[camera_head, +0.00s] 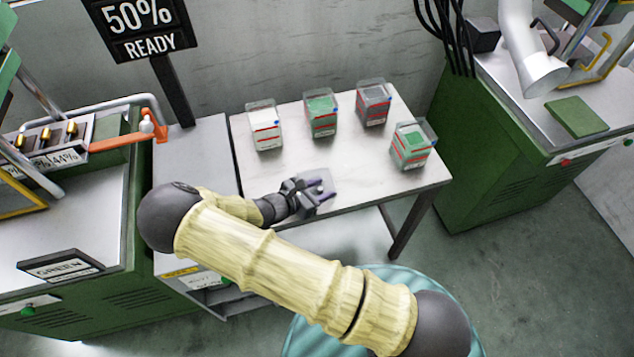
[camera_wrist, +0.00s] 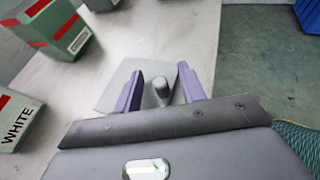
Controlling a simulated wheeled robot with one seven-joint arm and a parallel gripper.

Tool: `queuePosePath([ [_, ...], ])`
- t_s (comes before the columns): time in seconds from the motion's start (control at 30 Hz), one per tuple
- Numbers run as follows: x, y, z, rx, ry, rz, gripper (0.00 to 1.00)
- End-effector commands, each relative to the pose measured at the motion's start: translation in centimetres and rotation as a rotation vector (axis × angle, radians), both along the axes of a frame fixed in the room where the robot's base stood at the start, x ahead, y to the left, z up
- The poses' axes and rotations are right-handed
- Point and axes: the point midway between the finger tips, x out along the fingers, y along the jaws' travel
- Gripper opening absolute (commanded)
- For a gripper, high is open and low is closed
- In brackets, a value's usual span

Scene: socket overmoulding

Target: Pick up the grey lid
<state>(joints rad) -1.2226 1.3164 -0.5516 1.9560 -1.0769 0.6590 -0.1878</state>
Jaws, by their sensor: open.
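The grey lid (camera_head: 324,177) lies flat on the pale work table (camera_head: 215,160), near its front edge. It is a square plate with a knob, and it also shows in the wrist view (camera_wrist: 115,87). My gripper (camera_head: 317,190) is over the lid, with its purple fingers open. In the wrist view the fingers (camera_wrist: 160,76) stand either side of the upright grey knob (camera_wrist: 161,88), with gaps visible. The near part of the lid is hidden by my gripper.
Behind the lid stand a white container (camera_head: 265,128), a green one (camera_head: 321,115) and a grey one (camera_head: 373,105). Another green container (camera_head: 411,147) stands at the right. Green machines flank the table (camera_head: 530,150). The table around the lid is clear.

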Motion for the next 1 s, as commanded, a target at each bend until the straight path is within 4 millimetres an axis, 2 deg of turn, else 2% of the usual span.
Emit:
queuePosePath([
  [0.3, 0.0, 0.0, 0.0, -0.001, 0.001, 0.0, 0.4],
  [0.37, 0.0, 0.0, 0.0, -0.001, 0.001, 0.0, 0.31],
  [0.5, 0.0, 0.0, 0.0, -0.001, 0.001, 0.0, 0.03],
  [0.53, 0.0, 0.0, 0.0, -0.001, 0.001, 0.0, 0.0],
  [0.83, 0.0, 0.0, 0.1, 0.0, 0.0, 0.0, 0.0],
  [1.0, 0.0, 0.1, 1.2, 0.001, -0.001, 0.0, 0.0],
])
